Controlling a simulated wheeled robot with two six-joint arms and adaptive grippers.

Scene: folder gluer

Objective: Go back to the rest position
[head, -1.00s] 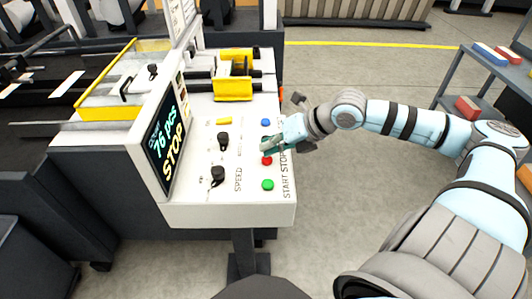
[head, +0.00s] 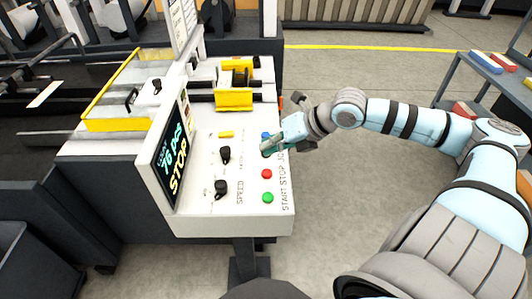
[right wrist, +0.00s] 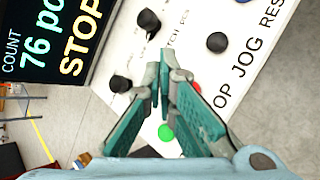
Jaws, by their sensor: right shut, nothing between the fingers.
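My right gripper (head: 266,152) is over the right side of the white control panel (head: 215,222), beside the button column. Its fingers are shut with nothing between them, and they also show in the right wrist view (right wrist: 163,68). In the head view the red button (head: 267,174) and green button (head: 268,198) lie below the fingertips, and the blue button (head: 266,135) is just above them. In the right wrist view a black round button (right wrist: 217,42) lies to the right of the fingertips. I cannot tell whether the fingertips touch the panel. My left gripper is not in view.
The tilted screen (head: 172,160) reads 76 pcs and STOP. Black knobs (head: 221,187) sit on the panel, with yellow guides (head: 234,99) behind. A shelf cart (head: 485,75) stands at the far right. Open floor (head: 330,215) lies right of the machine.

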